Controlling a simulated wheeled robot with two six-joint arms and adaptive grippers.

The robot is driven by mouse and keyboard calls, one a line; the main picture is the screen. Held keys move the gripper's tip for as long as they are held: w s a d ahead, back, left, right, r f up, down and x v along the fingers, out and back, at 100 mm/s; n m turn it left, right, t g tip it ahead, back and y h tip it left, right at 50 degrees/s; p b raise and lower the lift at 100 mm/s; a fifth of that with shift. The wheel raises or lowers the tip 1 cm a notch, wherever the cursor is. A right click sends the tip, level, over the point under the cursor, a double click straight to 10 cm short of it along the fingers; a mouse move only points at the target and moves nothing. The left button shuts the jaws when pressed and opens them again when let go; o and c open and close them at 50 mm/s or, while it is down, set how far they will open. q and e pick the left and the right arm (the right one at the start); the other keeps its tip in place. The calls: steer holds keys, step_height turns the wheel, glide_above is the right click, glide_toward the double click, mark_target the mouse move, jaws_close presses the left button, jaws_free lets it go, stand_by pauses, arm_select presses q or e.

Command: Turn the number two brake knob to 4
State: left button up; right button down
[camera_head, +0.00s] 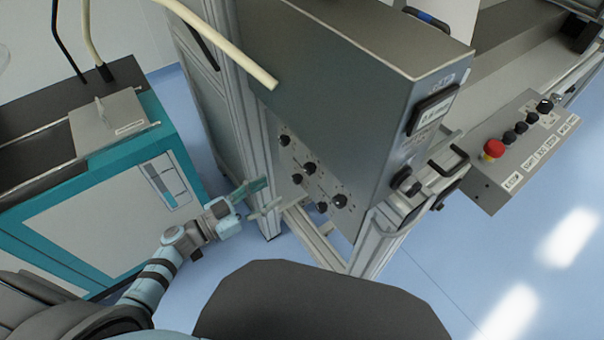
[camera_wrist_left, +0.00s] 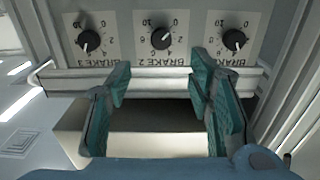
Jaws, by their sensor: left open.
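In the left wrist view the brake 2 knob (camera_wrist_left: 161,40) is the middle one of three black knobs on a grey panel, its label and numbers upside down. Its white pointer seems to be near the 0 end, at the upper right. My left gripper (camera_wrist_left: 160,88) is open and empty, with its teal fingers spread below the knob and apart from it. In the head view my left gripper (camera_head: 264,197) is just left of the knob panel (camera_head: 318,186). I cannot tell there which small knob is brake 2. My right gripper is not in view.
The brake 3 knob (camera_wrist_left: 87,40) and another knob (camera_wrist_left: 233,39) flank it. A metal rail (camera_wrist_left: 160,78) runs under the knobs. A teal cabinet (camera_head: 100,215) stands at the left. A control box with a red button (camera_head: 494,149) is at the right.

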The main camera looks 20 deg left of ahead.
mark_target(306, 170)
arm_select(q)
steer(key=b+x, duration=0.1)
steer(key=x, duration=1)
steer(key=shift+w+b, duration=0.2)
steer(key=shift+b, duration=0.15)
jaws_close()
steer(key=shift+m, duration=0.3)
